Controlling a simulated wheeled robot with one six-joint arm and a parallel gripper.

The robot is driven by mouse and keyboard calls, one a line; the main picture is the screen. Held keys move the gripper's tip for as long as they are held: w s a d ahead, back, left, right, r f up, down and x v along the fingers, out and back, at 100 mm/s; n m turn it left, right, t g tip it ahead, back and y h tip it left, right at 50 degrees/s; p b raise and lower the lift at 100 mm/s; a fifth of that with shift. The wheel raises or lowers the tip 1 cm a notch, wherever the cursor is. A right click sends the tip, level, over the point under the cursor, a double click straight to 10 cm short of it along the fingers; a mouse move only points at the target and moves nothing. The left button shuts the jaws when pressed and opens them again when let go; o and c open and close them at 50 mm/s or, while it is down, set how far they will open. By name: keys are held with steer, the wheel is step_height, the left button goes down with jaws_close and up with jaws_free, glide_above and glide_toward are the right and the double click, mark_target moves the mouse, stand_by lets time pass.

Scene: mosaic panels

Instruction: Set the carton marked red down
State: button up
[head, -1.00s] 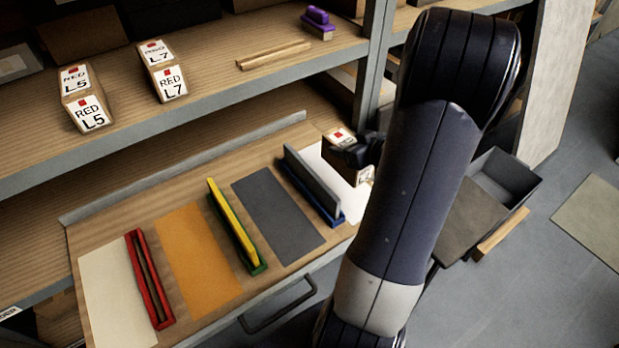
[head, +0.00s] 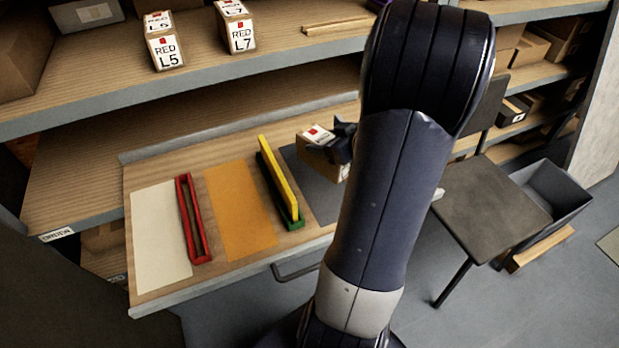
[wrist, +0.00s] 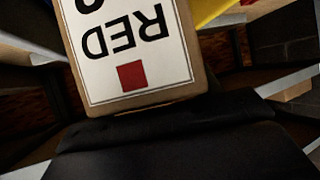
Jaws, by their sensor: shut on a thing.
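My gripper (head: 343,142) is shut on a brown carton (head: 322,153) with a white label and a red square, over or on the dark grey panel (head: 308,178); I cannot tell if it touches. In the wrist view the carton (wrist: 180,75) fills the top middle, its label reading RED, with the number cut off. Two other cartons, marked RED L5 (head: 164,50) and RED L7 (head: 240,36), stand on the shelf above. My arm hides the right end of the pull-out board.
The board holds a cream panel (head: 160,235), an orange panel (head: 240,210), an empty red holder (head: 193,220) and a green holder (head: 291,218) with an upright yellow strip (head: 279,178). A dark table (head: 485,205) and grey bin (head: 560,190) stand right.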

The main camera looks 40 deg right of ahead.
steer(key=shift+f+b, duration=1.3)
steer(key=shift+f, duration=3.1)
steer(key=shift+f, duration=0.15)
steer(key=o, duration=1.6)
steer(key=shift+s+d+r, duration=0.1)
steer(key=shift+s+r, duration=0.2)
steer(key=shift+r, duration=0.05)
steer(key=p+v, duration=0.2)
steer(key=v, duration=0.9)
steer(key=shift+s+p, duration=0.2)
steer(key=shift+p, duration=0.15)
